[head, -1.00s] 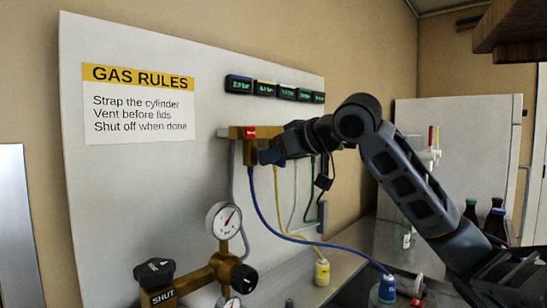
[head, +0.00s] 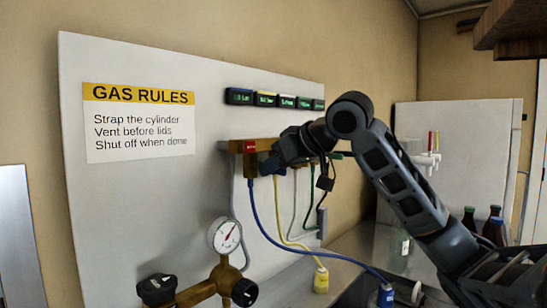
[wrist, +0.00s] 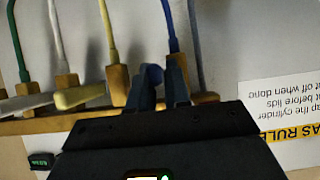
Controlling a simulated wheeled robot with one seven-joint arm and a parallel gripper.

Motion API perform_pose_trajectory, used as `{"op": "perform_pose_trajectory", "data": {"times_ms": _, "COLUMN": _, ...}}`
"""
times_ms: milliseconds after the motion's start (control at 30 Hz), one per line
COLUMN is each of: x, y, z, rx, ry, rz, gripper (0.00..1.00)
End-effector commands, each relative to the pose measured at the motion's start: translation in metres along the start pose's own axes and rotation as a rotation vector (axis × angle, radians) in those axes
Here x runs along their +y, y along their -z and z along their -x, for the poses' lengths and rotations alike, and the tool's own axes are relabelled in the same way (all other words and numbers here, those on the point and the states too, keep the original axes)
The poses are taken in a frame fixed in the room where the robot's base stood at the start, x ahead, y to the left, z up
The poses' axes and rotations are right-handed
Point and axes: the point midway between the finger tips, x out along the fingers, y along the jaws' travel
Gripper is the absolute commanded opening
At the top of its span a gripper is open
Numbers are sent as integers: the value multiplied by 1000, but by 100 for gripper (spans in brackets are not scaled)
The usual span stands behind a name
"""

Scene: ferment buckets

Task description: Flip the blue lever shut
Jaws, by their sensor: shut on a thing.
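The blue lever (wrist: 153,74) shows in the wrist view between the two dark fingers of my gripper (wrist: 160,88). My fingers are shut on it at the brass manifold. Only a small part of the lever shows, so its angle is hard to tell. The blue hose (wrist: 169,25) runs from the outlet beside it. In the head view my gripper (head: 270,165) is at the left part of the brass manifold (head: 238,146), just right of a red-labelled block. My gripper and wrist hide much of the manifold there.
A yellow lever (wrist: 80,95) and a white lever (wrist: 25,102) lie beside the blue one. Hoses hang below, including the yellow hose (head: 279,210). Small displays (head: 265,99) sit above on the white board. A pressure gauge (head: 225,236) stands lower left.

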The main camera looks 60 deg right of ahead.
Motion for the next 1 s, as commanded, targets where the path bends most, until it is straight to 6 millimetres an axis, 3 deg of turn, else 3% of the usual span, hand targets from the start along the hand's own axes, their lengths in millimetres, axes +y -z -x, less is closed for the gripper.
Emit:
{"op": "perform_pose_trajectory", "data": {"times_ms": 67, "x": 0, "y": 8, "z": 4, "rx": -43, "ry": 2, "rz": -2, "gripper": 0}}
{"op": "perform_pose_trajectory", "data": {"times_ms": 633, "x": 0, "y": 4, "z": 3, "rx": -120, "ry": 0, "rz": 0, "gripper": 0}}
{"op": "perform_pose_trajectory", "data": {"times_ms": 667, "x": 0, "y": 4, "z": 3, "rx": -120, "ry": 0, "rz": 0, "gripper": 20}}
{"op": "perform_pose_trajectory", "data": {"times_ms": 700, "x": 0, "y": 4, "z": 3, "rx": -120, "ry": 0, "rz": 0, "gripper": 24}}
{"op": "perform_pose_trajectory", "data": {"times_ms": 867, "x": 0, "y": 5, "z": 3, "rx": -119, "ry": 0, "rz": 0, "gripper": 38}}
{"op": "perform_pose_trajectory", "data": {"times_ms": 1000, "x": 0, "y": 5, "z": 3, "rx": -118, "ry": 0, "rz": 0, "gripper": 38}}
